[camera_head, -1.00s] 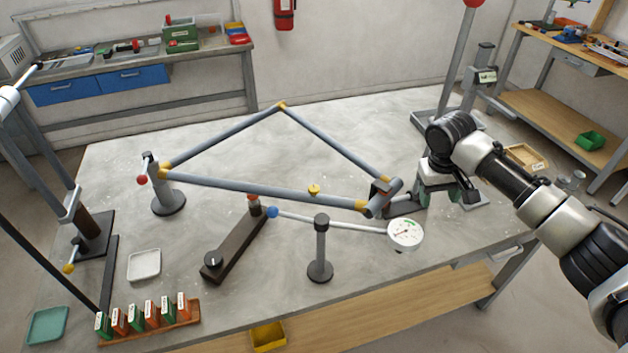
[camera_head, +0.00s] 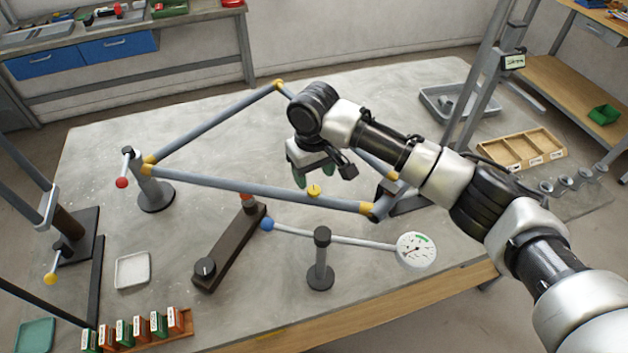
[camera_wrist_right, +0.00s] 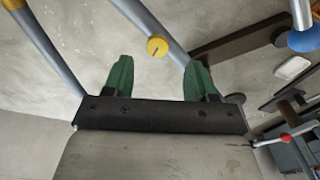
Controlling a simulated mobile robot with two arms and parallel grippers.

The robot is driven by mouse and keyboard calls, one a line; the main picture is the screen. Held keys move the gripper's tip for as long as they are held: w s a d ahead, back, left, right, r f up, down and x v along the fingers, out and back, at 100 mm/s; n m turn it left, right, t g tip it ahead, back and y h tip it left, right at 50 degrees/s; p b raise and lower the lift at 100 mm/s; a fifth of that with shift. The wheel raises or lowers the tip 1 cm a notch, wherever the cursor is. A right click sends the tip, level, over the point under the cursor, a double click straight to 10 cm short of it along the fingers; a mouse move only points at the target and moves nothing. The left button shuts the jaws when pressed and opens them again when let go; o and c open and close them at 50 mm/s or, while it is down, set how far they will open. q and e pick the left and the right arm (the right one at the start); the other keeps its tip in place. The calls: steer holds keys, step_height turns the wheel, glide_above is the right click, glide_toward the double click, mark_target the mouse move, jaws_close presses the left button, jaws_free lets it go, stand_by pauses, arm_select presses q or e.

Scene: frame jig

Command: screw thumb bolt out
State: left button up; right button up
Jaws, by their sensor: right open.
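A small yellow round knob (camera_head: 314,190), which looks like the thumb bolt, sits at the front long tube (camera_head: 240,187) of a grey triangular frame with yellow joints. In the right wrist view the yellow knob (camera_wrist_right: 157,47) shows a dark line across its face. My right gripper (camera_head: 313,174) is open and empty, with green fingers, above the frame close to the knob. In the right wrist view the knob appears beyond and between the open fingertips (camera_wrist_right: 158,70), apart from them. My left gripper is not in view.
A dial gauge (camera_head: 416,250) on a post (camera_head: 320,262) stands in front of the frame. A dark bar (camera_head: 228,248) lies left of it. A red-knobbed stand (camera_head: 155,190) holds the frame's left corner. The front left holds a rack of small blocks (camera_head: 140,330).

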mark_target(314, 189)
steer(key=f, duration=0.4)
steer(key=shift+w+f+p, duration=0.2)
steer(key=shift+w+p, duration=0.15)
steer(key=shift+w, duration=0.05)
steer(key=shift+s+f, duration=0.25)
steer(key=shift+f, duration=0.15)
steer(key=shift+w, duration=0.15)
steer(key=c, duration=0.9)
